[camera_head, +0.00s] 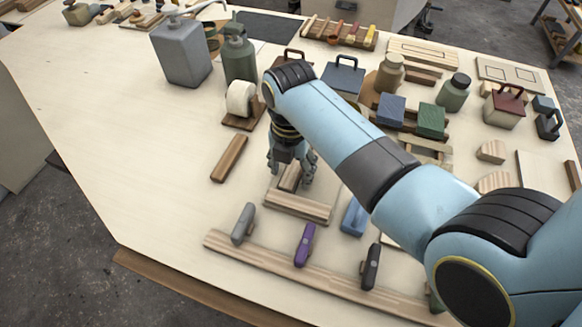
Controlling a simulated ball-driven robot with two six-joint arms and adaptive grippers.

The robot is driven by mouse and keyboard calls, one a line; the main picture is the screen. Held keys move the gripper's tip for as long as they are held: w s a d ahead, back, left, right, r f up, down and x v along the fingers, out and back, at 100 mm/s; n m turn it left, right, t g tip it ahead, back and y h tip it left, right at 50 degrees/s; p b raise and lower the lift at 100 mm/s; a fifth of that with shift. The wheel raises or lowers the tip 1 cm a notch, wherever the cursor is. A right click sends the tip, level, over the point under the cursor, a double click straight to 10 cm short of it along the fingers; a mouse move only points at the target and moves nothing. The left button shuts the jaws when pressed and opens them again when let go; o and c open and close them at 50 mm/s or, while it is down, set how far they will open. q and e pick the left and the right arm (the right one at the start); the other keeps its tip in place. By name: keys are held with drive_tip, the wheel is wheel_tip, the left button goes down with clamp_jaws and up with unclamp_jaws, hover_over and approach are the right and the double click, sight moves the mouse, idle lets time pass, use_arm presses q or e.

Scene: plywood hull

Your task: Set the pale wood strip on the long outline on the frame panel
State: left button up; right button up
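My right gripper (290,176) points down near the middle of the table, its fingers spread to either side of a small brown wood block (290,179). I cannot tell whether the fingers touch the block. Just in front of the fingers lies a pale striped wood strip (299,207), which looks like the pale wood strip. A pale panel with outlines drawn on it (424,52) lies at the back right, and a second outlined panel (508,71) lies farther right. I cannot tell which is the frame panel. My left gripper is out of view.
A long wood rail (225,243) with a grey clamp (243,224), a purple clamp (305,245) and a black clamp (371,267) lies in front. A brown bar (229,158) and a tape roll (241,98) are left of the gripper. The table's left side is clear.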

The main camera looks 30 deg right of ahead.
wheel_tip(320, 180, up, 12)
idle(0.6)
idle(0.4)
